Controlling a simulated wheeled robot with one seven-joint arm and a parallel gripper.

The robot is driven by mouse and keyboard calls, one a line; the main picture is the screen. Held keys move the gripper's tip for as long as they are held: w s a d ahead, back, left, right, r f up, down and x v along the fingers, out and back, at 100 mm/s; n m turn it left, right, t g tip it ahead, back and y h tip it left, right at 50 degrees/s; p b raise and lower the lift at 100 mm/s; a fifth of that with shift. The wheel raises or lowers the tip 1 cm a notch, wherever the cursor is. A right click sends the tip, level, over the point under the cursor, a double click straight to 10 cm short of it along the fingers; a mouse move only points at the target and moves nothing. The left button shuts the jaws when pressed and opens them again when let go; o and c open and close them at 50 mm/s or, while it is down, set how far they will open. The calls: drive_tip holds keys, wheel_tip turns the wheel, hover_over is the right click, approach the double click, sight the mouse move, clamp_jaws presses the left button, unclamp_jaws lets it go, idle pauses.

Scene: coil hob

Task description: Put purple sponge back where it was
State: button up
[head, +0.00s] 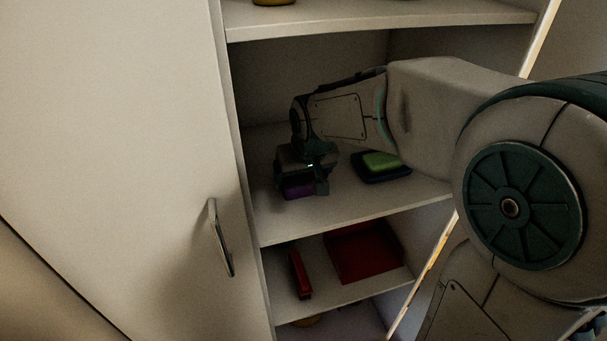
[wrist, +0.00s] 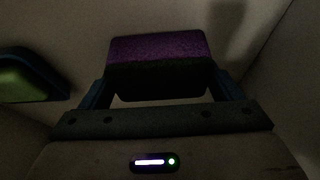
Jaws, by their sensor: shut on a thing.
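The purple sponge (head: 299,189) is between the fingers of my gripper (head: 303,188), low over the middle shelf (head: 330,213) of the open cabinet in the head view. In the wrist view the sponge (wrist: 158,47) shows a purple layer and a dark layer, with a finger of my gripper (wrist: 160,88) on each side. My gripper is shut on it. I cannot tell whether the sponge touches the shelf.
A green sponge (head: 381,160) lies in a dark tray (head: 384,177) to the right on the same shelf; my arm partly hides it. The cabinet door (head: 120,140) stands at the left. A red box (head: 362,252) and a red object (head: 300,274) are on the shelf below.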

drive_tip(key=o, duration=0.7)
drive_tip(key=shift+r, duration=0.1)
drive_tip(key=a+v, duration=0.1)
drive_tip(key=v, duration=0.6)
drive_tip(key=s+d+f+m, duration=0.1)
drive_tip(key=s+d+f, duration=0.1)
drive_tip(key=s+d, duration=0.2)
drive_tip(key=s+d+f+m+g, duration=0.1)
drive_tip(key=s+d+f, duration=0.1)
drive_tip(key=s+d, duration=0.3)
drive_tip(key=s+d+f+m+g+h, duration=0.1)
drive_tip(key=s+d+f, duration=0.2)
drive_tip(key=s+d, duration=0.2)
drive_tip(key=shift+s+p, duration=0.35)
drive_tip(key=shift+s, duration=0.6)
